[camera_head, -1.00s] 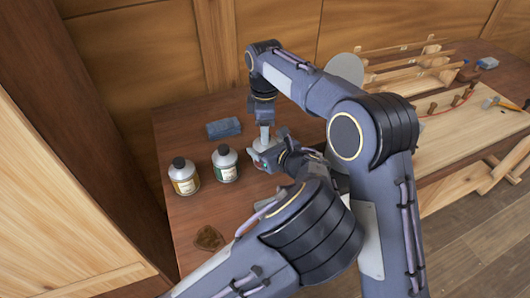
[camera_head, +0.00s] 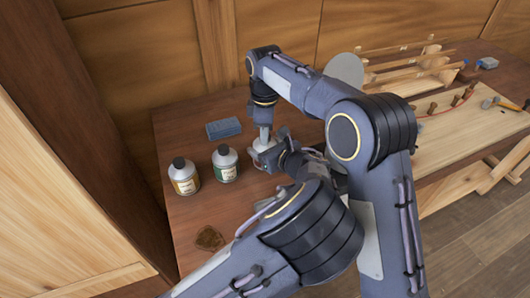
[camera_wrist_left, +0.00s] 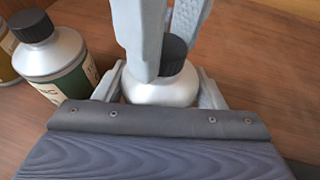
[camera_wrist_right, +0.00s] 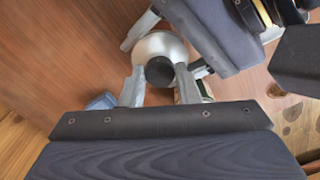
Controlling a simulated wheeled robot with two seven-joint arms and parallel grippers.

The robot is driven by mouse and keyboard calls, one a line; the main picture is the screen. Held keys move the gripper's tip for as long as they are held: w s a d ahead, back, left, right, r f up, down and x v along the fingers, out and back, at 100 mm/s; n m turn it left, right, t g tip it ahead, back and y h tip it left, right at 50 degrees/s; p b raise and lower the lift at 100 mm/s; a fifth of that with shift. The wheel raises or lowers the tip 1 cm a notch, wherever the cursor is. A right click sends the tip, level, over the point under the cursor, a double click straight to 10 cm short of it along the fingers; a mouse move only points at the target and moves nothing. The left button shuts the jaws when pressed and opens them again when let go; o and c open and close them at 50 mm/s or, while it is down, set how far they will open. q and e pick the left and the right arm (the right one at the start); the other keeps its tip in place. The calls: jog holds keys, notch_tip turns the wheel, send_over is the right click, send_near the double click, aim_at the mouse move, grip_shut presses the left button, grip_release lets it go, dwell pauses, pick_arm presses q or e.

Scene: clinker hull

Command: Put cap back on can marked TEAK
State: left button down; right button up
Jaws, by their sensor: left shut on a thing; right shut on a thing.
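A silver can (camera_wrist_left: 160,90) stands between the fingers of my left gripper (camera_wrist_left: 160,92), which is shut on it. Its label is hidden. A black cap (camera_wrist_left: 174,52) is at the can's top, and my right gripper (camera_wrist_right: 160,80) is shut on this cap (camera_wrist_right: 160,70) from above. In the left wrist view the cap looks at or very near the neck; I cannot tell whether it is seated. In the head view both grippers meet over the can, to the right of the other two cans, and mostly hide it.
A green-labelled can (camera_head: 225,165) and a yellow-labelled can (camera_head: 184,177), both black-capped, stand left of the grippers. A blue block (camera_head: 223,128) lies behind them. A brown patch (camera_head: 209,238) is near the front. A wooden hull frame (camera_head: 410,75) stands at right.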

jog(key=m, duration=0.8)
jog(key=shift+m, duration=0.4)
jog(key=o, duration=1.1)
jog(key=shift+r, duration=2.3)
jog(key=shift+c, duration=0.4)
